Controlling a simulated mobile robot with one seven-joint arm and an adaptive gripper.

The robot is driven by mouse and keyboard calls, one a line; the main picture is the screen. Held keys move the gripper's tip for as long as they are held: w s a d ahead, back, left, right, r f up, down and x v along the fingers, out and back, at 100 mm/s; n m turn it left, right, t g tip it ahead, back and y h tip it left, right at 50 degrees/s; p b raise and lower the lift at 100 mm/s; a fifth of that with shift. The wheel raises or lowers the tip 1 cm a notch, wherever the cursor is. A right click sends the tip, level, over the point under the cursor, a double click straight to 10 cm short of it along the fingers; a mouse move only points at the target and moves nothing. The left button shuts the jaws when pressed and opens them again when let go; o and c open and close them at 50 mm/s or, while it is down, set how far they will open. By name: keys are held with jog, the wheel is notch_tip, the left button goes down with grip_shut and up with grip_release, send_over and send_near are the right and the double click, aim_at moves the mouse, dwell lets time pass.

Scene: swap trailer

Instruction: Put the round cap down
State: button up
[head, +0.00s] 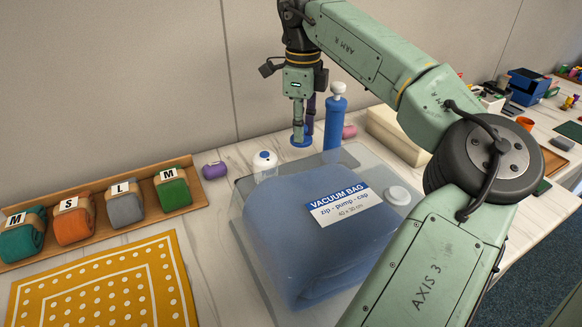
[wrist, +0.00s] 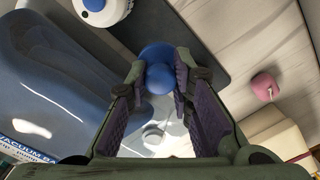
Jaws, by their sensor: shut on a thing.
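My gripper (head: 304,124) points down at the back of the table and is shut on the round cap (head: 302,142), a blue disc with a rounded knob. In the wrist view the cap (wrist: 157,54) sits between the fingertips (wrist: 159,80), with its knob gripped. The cap is low, close to the table behind the vacuum bag (head: 310,225); I cannot tell whether it touches anything. The clear bag holds a folded blue textile and has a white round valve (head: 398,195) at its right.
A blue pump (head: 335,122) with a white top stands just right of my gripper. A white round container (head: 264,163) with a blue top is to the left. A wooden tray (head: 100,214) holds rolled textiles.

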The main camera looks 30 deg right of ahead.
notch_tip(320, 180, down, 9)
jog(key=shift+a+p, duration=0.1)
jog(key=shift+p, duration=0.7)
jog(key=shift+f, duration=0.2)
jog(key=o, duration=0.8)
jog(key=shift+o, duration=0.2)
jog(key=shift+r, duration=0.15)
notch_tip(320, 180, up, 12)
jog(key=shift+r+b, duration=0.1)
jog(key=shift+b, duration=0.7)
